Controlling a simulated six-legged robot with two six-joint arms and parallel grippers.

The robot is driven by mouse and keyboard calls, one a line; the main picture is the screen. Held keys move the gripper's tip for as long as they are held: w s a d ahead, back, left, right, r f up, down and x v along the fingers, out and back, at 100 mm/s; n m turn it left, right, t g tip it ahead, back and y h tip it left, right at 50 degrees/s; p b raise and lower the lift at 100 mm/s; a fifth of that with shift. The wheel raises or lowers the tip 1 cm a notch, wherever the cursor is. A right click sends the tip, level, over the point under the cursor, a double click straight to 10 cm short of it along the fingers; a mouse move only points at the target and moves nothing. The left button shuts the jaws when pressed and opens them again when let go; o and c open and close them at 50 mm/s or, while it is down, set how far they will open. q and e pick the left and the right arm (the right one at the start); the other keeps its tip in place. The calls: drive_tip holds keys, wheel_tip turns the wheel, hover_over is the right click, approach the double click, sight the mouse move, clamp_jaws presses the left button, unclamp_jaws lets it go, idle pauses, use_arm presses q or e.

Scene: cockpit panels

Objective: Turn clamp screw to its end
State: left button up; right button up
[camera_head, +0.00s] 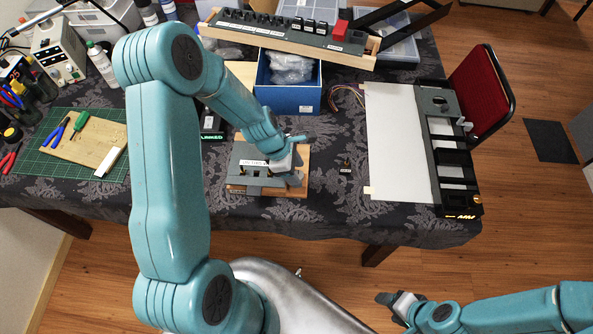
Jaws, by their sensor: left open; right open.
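A small grey panel unit (243,178) with a white label sits on a wooden board (304,160) near the middle of the table. My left gripper (298,160) is open over the right part of this unit and hides some of it. I cannot make out the clamp screw; it may be behind the gripper or too small to tell. Whether the fingers touch anything cannot be told. My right gripper (386,307) is open and empty, low in front of the table, away from the unit.
A tiny part (346,166) stands right of the unit. A blue box (291,97) is behind it. A long black panel (447,150) and white sheet (396,140) lie at right. A green mat (40,168) with tools lies at left. A red chair (482,92) stands beyond the right edge.

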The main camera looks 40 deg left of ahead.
use_arm(q)
drive_tip(key=shift+f, duration=0.35)
drive_tip(key=shift+d, duration=0.1)
drive_tip(key=shift+c, duration=1.2)
drive_tip(key=c, duration=0.8)
